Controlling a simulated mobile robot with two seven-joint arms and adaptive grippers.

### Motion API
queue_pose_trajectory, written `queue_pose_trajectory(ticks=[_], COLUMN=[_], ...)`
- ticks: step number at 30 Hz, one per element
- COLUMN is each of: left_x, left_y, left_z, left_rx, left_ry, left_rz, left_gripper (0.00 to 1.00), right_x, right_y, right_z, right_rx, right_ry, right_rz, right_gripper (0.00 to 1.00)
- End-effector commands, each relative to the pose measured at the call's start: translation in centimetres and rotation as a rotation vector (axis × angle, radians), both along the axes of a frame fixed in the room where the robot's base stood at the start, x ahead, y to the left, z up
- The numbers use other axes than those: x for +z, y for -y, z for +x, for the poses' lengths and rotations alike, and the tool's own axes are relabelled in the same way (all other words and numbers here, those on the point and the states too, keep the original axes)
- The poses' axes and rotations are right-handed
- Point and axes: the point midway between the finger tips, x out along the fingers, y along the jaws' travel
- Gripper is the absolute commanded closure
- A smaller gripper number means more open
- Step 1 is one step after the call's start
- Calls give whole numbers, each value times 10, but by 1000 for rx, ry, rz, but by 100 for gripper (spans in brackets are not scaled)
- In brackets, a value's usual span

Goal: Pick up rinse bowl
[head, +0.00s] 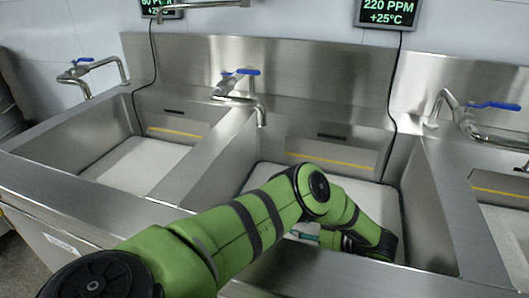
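My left arm comes in from the lower left and bends down into the middle sink (425,215). Its wrist end is low in this sink, near the front wall. My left gripper is mostly hidden behind my own arm, and its fingers cannot be made out. A small teal and pale patch (304,233) shows beside the arm; I cannot tell what it belongs to. No rinse bowl can be clearly seen; part of the sink floor is hidden by the arm. My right gripper is not in view.
Steel sinks stand side by side, with a left sink (85,165) and a right sink (497,202). A blue-handled tap (240,88) overhangs the middle sink's left wall. Raised steel walls divide the sinks. Two displays (387,13) hang at the back.

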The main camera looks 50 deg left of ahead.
Motion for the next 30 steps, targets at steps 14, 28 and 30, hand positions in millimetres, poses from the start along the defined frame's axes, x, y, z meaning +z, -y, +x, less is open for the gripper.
queue_pose_trajectory(ticks=[14,28,30], left_x=[-16,-21,-21], left_y=[-43,-53,-53], left_z=[-10,-12,-12], left_rx=[2,-1,-1], left_ry=[-2,-1,-1], left_rz=[-1,-3,-3], left_gripper=[66,100,100], right_x=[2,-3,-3], right_y=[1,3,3], right_z=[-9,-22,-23], right_rx=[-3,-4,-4], right_ry=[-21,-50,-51], right_rz=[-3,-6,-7], right_gripper=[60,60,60])
